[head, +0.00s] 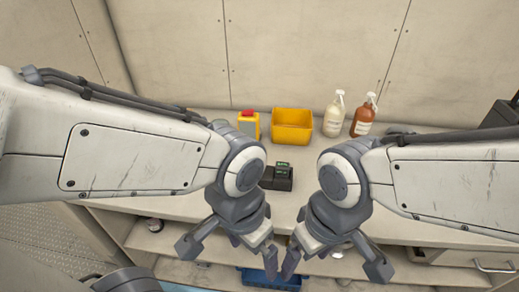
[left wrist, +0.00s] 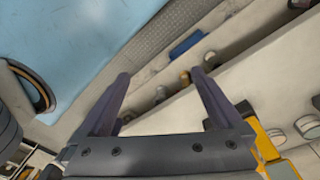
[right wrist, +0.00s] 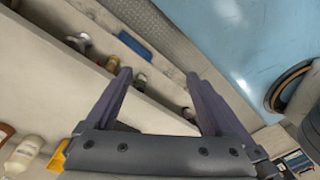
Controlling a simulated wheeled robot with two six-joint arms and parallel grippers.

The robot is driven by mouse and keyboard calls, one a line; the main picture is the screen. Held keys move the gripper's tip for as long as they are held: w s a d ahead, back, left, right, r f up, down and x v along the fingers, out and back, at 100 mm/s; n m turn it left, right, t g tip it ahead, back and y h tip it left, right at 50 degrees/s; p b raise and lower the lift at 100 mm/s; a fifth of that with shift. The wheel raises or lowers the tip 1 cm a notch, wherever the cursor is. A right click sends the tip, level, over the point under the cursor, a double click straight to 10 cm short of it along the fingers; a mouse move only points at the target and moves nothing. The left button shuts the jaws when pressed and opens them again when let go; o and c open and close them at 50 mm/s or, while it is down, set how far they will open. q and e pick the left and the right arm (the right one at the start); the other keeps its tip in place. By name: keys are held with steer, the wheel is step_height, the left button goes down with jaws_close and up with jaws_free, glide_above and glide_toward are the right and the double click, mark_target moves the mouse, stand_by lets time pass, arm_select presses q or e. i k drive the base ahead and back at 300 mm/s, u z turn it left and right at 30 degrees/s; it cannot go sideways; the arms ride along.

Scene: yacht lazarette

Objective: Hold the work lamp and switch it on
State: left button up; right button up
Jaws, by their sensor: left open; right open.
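A small yellow box-shaped thing with a red top (head: 249,124) stands at the back of the worktop, left of the yellow bin; it may be the work lamp, but I cannot tell for certain. My left gripper (head: 253,250) is open and empty, low in front of the worktop's front edge. My right gripper (head: 308,256) is open and empty beside it, to the right. Both are well apart from the yellow thing. The wrist views show nothing between the fingers of the left gripper (left wrist: 160,75) or the right gripper (right wrist: 159,75).
A dark device with green parts (head: 280,176) sits mid-worktop (head: 200,207). A yellow bin (head: 292,126), a cream bottle (head: 333,117) and an orange-brown bottle (head: 364,117) stand behind it. A lower shelf holds small items. A blue container (head: 262,281) lies below.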

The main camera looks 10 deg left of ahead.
mark_target(245, 112)
steer(key=z, duration=2.3)
steer(key=k, duration=1.3)
steer(key=u, duration=1.7)
